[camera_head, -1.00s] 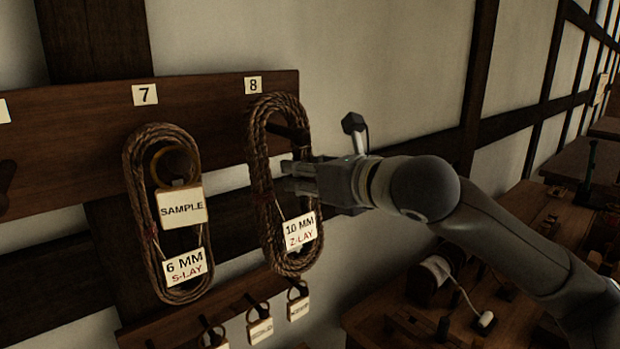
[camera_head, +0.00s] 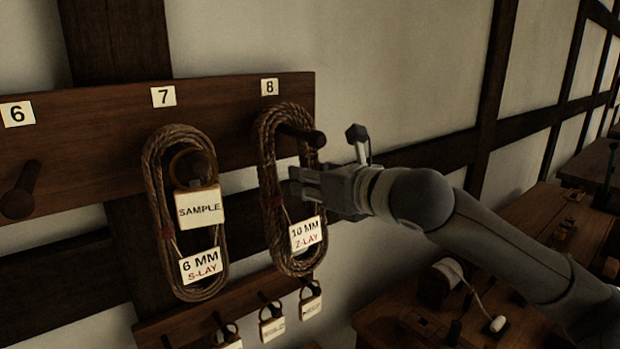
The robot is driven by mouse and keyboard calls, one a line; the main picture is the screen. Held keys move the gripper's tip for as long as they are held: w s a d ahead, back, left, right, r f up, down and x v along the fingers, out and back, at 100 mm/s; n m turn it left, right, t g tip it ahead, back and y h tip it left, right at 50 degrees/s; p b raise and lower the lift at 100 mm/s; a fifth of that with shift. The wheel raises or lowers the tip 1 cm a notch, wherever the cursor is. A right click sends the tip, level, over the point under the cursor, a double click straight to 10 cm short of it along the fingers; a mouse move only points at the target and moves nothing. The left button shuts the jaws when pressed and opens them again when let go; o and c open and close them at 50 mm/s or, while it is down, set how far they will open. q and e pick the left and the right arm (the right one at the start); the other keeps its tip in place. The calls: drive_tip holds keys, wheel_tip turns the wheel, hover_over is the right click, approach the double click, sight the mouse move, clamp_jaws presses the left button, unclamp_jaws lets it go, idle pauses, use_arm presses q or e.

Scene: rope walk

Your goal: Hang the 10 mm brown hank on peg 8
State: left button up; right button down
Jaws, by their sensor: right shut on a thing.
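The 10 mm brown hank (camera_head: 268,225) is a long upright loop with a white "10 MM Z-LAY" tag (camera_head: 307,234). It is at peg 8 (camera_head: 303,136), under the number 8 plate (camera_head: 269,87). The dark peg comes out through the upper part of the loop, and its end shows in front of the right strand. The top of the loop appears a little above the peg. My right gripper (camera_head: 299,186) is shut on the hank's right strand, below the peg. My left gripper is not in view.
A 6 mm S-lay hank (camera_head: 158,242) with a "SAMPLE" tag (camera_head: 200,208) hangs on peg 7, close to the left. Peg 6 (camera_head: 20,190) is bare. Small tags (camera_head: 272,323) hang on a lower rail. A bench (camera_head: 400,325) with a spool stands lower right.

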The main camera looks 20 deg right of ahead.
drive_tip(key=c, duration=1.1)
unclamp_jaws()
drive_tip(key=shift+c, duration=0.2)
drive_tip(key=shift+s, duration=0.1)
drive_tip(key=v, duration=1.2)
